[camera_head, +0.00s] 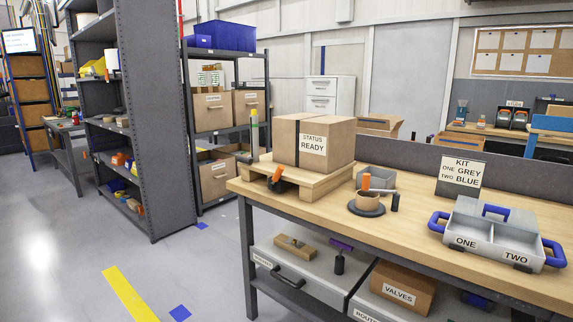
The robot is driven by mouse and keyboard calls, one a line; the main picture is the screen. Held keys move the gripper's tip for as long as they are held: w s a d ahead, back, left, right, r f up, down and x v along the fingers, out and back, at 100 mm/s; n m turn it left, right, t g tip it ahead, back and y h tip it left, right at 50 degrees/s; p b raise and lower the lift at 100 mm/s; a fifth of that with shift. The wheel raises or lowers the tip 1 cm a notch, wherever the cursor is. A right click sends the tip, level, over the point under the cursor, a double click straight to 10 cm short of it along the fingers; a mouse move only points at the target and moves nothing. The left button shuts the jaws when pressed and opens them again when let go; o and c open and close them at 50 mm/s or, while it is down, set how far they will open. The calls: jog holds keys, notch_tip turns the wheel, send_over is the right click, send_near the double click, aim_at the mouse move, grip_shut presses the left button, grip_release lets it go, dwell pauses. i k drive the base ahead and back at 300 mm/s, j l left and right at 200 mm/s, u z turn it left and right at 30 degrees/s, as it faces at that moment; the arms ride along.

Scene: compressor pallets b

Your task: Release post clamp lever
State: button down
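A post (254,138) with a yellow-green band stands upright at the back left of the workbench, beside a cardboard box (327,145) labelled "STATUS READY". The box sits on a small wooden pallet (305,180). My gripper is not in view.
The wooden workbench (425,236) carries a grey two-part tray (490,236) with blue handles, a kit sign (460,175) and a small grey bin (376,178). Drawers and a "VALVES" box (402,287) are below. Grey shelving (130,120) stands left; the floor (60,230) before it is open.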

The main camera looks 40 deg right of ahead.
aim_at(279, 171)
jog(key=i+j+z, duration=0.15)
jog(key=i+z, duration=0.25)
jog(key=i, duration=0.8)
